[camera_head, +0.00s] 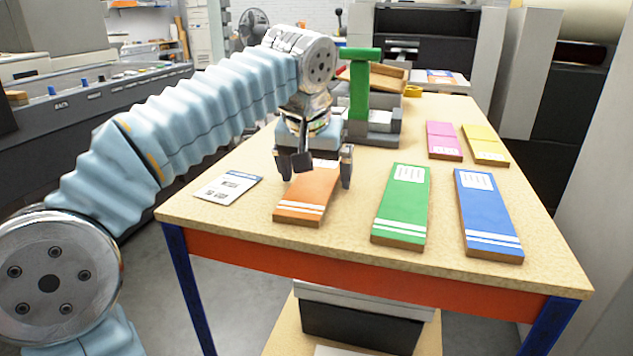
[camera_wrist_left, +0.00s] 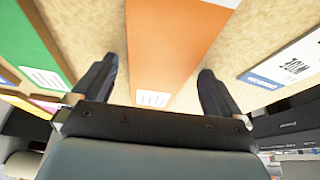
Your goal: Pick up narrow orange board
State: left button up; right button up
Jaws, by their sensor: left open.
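The narrow orange board (camera_head: 302,202) lies flat on the table, with white stripes at its near end. My left gripper (camera_head: 316,172) is above the far part of the board and covers some of it. Its fingers are apart, one toward each side of the board. In the left wrist view, the orange board (camera_wrist_left: 165,45) runs between the two open fingers (camera_wrist_left: 160,85), with a white label at its lower end. The fingers do not appear to touch it. My right gripper is not seen.
A green board (camera_head: 402,205) and a blue board (camera_head: 487,215) lie to the right. Pink (camera_head: 443,141) and yellow (camera_head: 484,145) boards lie farther back. A printed card (camera_head: 228,188) lies to the left. A green-topped press (camera_head: 360,85) stands behind the gripper on the table (camera_head: 345,240).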

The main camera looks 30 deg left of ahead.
pick_arm(q)
jog(key=shift+c, duration=0.2)
jog(key=c, duration=1)
jog(key=shift+c, duration=0.2)
